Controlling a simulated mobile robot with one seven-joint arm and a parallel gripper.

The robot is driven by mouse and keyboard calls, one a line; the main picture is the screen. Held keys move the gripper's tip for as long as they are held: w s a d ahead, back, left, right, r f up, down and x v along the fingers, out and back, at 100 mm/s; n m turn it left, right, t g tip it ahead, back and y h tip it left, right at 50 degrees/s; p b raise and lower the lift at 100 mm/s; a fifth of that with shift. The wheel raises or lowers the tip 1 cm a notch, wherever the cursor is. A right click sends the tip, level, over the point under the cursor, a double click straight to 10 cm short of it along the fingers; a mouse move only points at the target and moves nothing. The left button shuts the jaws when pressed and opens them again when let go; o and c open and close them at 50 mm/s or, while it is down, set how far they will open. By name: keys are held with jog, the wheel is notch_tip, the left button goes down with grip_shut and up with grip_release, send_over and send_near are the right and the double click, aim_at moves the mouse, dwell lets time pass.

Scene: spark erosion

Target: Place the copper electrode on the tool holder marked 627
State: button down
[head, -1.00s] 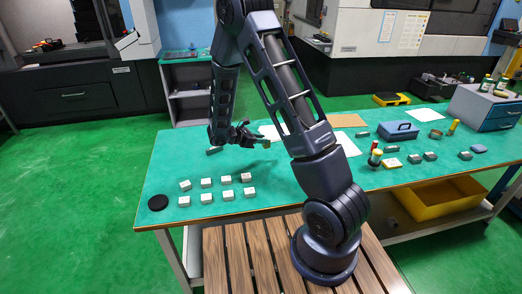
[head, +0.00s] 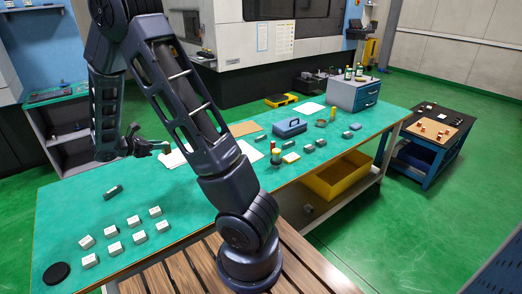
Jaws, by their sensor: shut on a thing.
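My gripper (head: 158,147) is at the left, raised above the far left part of the green table (head: 215,185). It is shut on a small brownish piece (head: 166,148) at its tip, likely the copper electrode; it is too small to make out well. Several whitish blocks, such as this one (head: 155,212), stand in two rows at the table's near left. They look like the tool holders, but their marks are too small to read, so I cannot tell which is 627. My gripper is apart from them.
A black disc (head: 56,272) lies at the near left corner. A dark grey block (head: 113,191) lies behind the rows. A blue case (head: 290,127), small parts and a drawer box (head: 352,94) occupy the right. A blue cart (head: 432,143) stands beyond.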

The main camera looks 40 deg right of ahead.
jog(key=s+d+r+m+g, duration=0.2)
jog(key=d+r, duration=0.1)
jog(key=d, duration=0.9)
jog(key=s+d+r+m+g, duration=0.1)
jog(key=d+r+m+g, duration=0.1)
jog(key=d, duration=1.1)
jog(key=s+d+r+m+g, duration=0.1)
jog(key=s+d+r+g, duration=0.15)
jog(key=d, duration=0.95)
jog(key=s+d+r+m+g, duration=0.2)
jog(key=s+d, duration=0.6)
jog(key=d, duration=0.3)
notch_tip(320, 180, down, 19)
jog(key=shift+w+f+y, duration=0.15)
jog(key=shift+w+y, duration=0.15)
jog(key=shift+d+f, duration=0.1)
jog(key=shift+f, duration=0.05)
jog(key=c, duration=1.1)
grip_release()
